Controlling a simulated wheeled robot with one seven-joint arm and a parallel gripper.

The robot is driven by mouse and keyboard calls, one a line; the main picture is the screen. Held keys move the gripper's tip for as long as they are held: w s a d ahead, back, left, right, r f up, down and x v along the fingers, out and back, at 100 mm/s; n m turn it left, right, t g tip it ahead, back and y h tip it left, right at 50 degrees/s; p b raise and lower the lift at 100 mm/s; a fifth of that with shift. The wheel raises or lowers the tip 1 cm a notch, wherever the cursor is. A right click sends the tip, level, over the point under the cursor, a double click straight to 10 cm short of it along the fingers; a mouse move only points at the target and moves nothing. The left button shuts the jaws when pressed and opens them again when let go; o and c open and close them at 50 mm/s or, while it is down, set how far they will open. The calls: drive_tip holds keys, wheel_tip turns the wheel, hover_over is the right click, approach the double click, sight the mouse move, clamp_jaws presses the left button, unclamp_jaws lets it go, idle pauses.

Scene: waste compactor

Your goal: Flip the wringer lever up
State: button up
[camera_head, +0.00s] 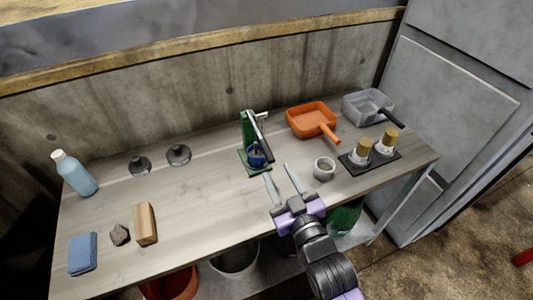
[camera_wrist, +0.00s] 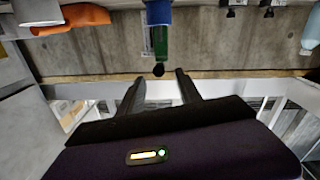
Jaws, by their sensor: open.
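The wringer (camera_head: 246,128) is a green upright stand on a green base, with a blue cup (camera_head: 256,156) at its foot, near the middle of the bench. Its lever (camera_head: 257,132) is a grey bar with a dark grip, slanting from the top of the stand down toward me, past the cup. My gripper (camera_head: 277,171) is open and empty, just in front of the wringer and apart from it. In the wrist view the wringer (camera_wrist: 161,40) shows inverted, with a dark round knob (camera_wrist: 158,70) between and beyond the open fingertips (camera_wrist: 160,76).
A grey ring-shaped cup (camera_head: 324,168) stands right of my gripper. A black tray (camera_head: 369,160) with two cork-topped jars, an orange pan (camera_head: 311,119) and a grey pan (camera_head: 367,107) are farther right.

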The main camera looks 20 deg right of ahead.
sight(267, 151)
drive_tip(key=shift+w+d+r, duration=0.1)
drive_tip(key=shift+w+r, duration=0.1)
drive_tip(key=shift+w, duration=0.6)
drive_tip(key=w, duration=0.7)
drive_tip(key=shift+w+d+p, duration=0.15)
drive_tip(key=shift+p, duration=0.15)
clamp_jaws()
idle(0.6)
